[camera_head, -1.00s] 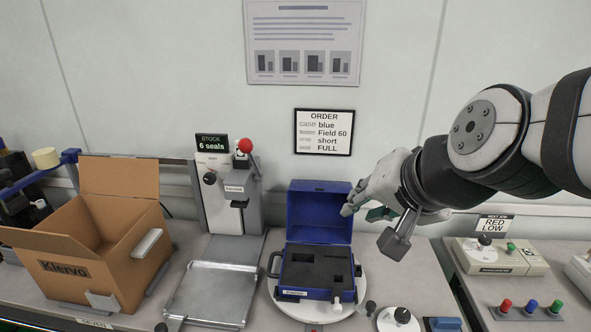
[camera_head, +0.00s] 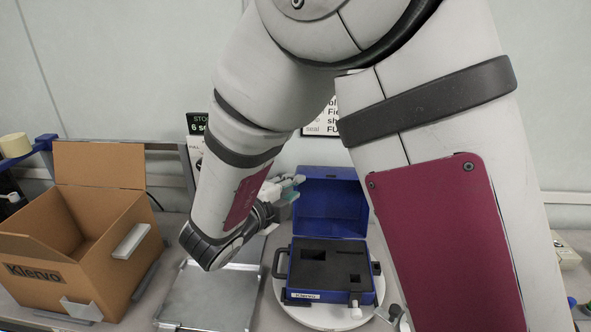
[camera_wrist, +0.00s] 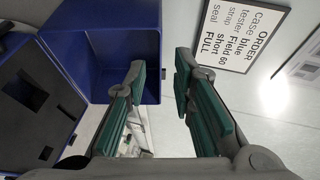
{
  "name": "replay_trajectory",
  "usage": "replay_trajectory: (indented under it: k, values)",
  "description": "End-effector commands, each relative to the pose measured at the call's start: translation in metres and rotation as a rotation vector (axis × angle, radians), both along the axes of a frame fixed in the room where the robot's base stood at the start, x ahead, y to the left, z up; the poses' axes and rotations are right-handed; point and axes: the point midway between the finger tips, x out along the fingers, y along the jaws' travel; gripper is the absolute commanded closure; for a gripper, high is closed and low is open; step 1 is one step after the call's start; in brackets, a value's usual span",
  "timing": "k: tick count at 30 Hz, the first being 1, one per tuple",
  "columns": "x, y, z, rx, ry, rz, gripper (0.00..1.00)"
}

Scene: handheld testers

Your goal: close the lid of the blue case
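The blue case (camera_head: 331,270) stands open on a white round turntable (camera_head: 322,315), its black foam insert with cut-outs showing. Its lid (camera_head: 330,206) stands upright at the back, hollow side facing the front. My gripper (camera_head: 297,186) is at the upper left of the lid in the head view, partly hidden behind my arm. The lid (camera_wrist: 112,60) lies just left of the fingers there, and the foam (camera_wrist: 35,100) is at the far left. I cannot tell whether a finger touches the lid.
An open cardboard box (camera_head: 112,270) stands at the left. A metal tray (camera_head: 207,300) lies between it and the case. The order sign (camera_wrist: 245,30) hangs on the wall behind. My arm covers much of the right side of the head view.

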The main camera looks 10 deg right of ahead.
Motion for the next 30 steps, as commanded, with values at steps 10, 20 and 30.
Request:
replay_trajectory:
  k: [10, 20, 30]
  values:
    - [0.033, -0.031, -0.011, -0.003, -0.002, -0.010, 0.77]
    - [0.079, -0.071, -0.024, -0.004, -0.002, -0.007, 0.77]
    - [0.100, -0.089, -0.030, -0.004, -0.002, -0.004, 0.77]
